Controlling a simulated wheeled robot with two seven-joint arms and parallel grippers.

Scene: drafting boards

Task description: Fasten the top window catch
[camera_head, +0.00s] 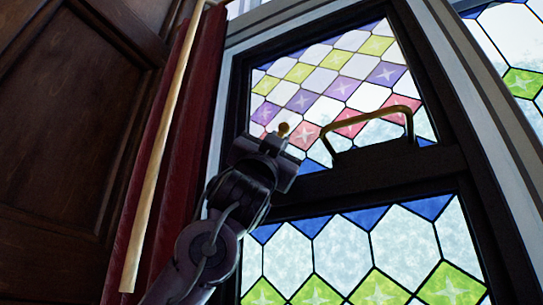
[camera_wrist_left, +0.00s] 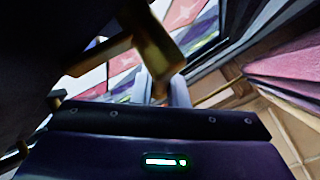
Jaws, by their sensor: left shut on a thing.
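The window has a dark frame and coloured leaded panes. A small brass catch (camera_head: 283,129) shows its round knob at the left side of the window's middle rail (camera_head: 395,165). My left gripper (camera_head: 275,143) reaches up from below and is shut on this catch; its fingers hide the catch's lower part. In the left wrist view the brass catch (camera_wrist_left: 152,45) is large and close, at the fingers (camera_wrist_left: 162,90) of the gripper. How far the catch is turned cannot be told. My right gripper is not in view.
A brass loop handle (camera_head: 368,111) stands out from the rail, right of my left gripper. A red curtain (camera_head: 195,130) and a pale pole (camera_head: 160,150) hang left of the window, beside dark wood panelling (camera_head: 70,130).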

